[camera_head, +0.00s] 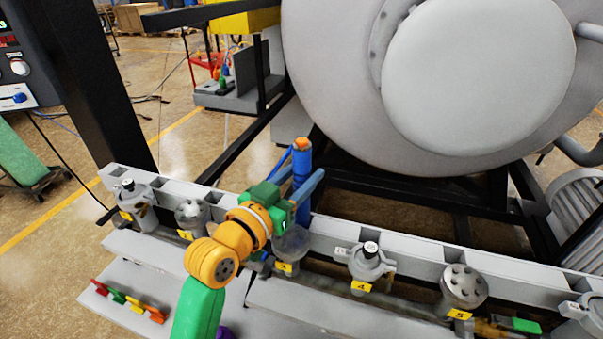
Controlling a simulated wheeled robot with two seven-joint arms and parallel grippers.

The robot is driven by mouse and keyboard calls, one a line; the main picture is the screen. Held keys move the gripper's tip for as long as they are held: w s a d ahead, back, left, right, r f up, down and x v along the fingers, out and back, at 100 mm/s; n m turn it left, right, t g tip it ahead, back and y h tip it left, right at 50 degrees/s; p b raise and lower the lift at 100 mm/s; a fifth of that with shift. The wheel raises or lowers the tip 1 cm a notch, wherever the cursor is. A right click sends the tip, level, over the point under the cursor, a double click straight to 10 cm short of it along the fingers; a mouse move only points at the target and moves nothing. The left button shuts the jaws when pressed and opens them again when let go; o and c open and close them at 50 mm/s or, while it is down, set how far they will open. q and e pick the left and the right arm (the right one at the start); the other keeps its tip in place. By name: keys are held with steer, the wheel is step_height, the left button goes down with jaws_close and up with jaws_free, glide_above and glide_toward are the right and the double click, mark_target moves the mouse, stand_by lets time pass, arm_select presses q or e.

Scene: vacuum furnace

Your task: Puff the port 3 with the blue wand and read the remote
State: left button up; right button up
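The blue wand (303,180) stands roughly upright with an orange top end. My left gripper (297,188) is shut around it, with a blue finger on each side. The wand is above port 3 (290,243), a round grey fitting with a yellow tag (284,267); the gripper partly hides the fitting, and I cannot tell whether the wand's lower end touches it. I cannot identify the remote for certain; a dark panel with a lit display (8,40) is cut off at the upper left. My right gripper is not in view.
Other tagged fittings line the grey rail: one capped (135,200), one domed (192,215), port 4 (366,262) and port 5 (464,285). The big round furnace door (480,75) stands behind. Small coloured handles (130,303) are at the lower left. Open floor lies left.

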arm_select(q)
steer(key=o, duration=0.3)
steer(key=b+v, duration=0.1)
steer(key=v, duration=0.5)
steer(key=shift+s+a+f, duration=0.1)
steer(key=shift+s, duration=0.1)
steer(key=shift+s+a, duration=0.2)
steer(key=shift+s, duration=0.15)
